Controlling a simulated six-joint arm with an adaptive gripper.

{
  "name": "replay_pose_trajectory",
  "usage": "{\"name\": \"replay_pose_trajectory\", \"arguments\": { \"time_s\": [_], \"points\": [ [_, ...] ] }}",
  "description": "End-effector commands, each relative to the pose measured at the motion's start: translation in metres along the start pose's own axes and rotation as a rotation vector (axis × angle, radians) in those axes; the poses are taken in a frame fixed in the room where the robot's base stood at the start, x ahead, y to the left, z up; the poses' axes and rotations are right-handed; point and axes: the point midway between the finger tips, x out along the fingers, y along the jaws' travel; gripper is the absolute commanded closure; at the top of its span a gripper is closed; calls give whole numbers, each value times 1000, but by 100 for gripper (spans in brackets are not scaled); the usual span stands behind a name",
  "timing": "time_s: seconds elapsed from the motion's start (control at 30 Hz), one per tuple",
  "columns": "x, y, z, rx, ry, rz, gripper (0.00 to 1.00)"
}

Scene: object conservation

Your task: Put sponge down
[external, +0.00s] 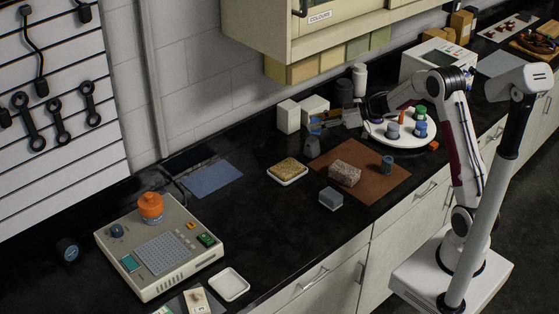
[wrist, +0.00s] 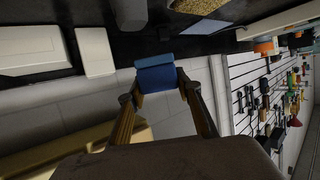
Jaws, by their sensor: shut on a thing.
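My gripper (external: 322,124) is above the back of the black counter, near the white boxes. In the wrist view my gripper (wrist: 160,88) is shut on a blue block (wrist: 156,76), which looks like the sponge; it is held between the two fingertips. In the external view the held block is small and partly hidden by the fingers. A small grey object (external: 312,148) shows just below the gripper; I cannot tell whether it touches it. A yellowish, rough sponge-like block (external: 288,168) lies on a white tray (external: 291,182) in front.
A brown mat (external: 376,185) bears a speckled block (external: 345,174) and a blue cup (external: 387,164). A grey block (external: 330,198) lies beside it. White boxes (external: 289,117) stand behind, and a round white tray (external: 385,138) with containers is right.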

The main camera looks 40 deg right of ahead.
Motion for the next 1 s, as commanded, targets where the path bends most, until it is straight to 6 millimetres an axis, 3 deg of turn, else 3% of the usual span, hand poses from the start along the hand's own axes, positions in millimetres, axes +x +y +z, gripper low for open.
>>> {"name": "replay_pose_trajectory", "arguments": {
  "time_s": [0.3, 0.6, 1.0],
  "points": [
    [-71, 66, 30, 63, 0, 142, 81],
    [-121, 96, 55, 101, 0, 232, 81],
    [-120, 87, 61, 75, -3, 225, 81]
  ]
}}
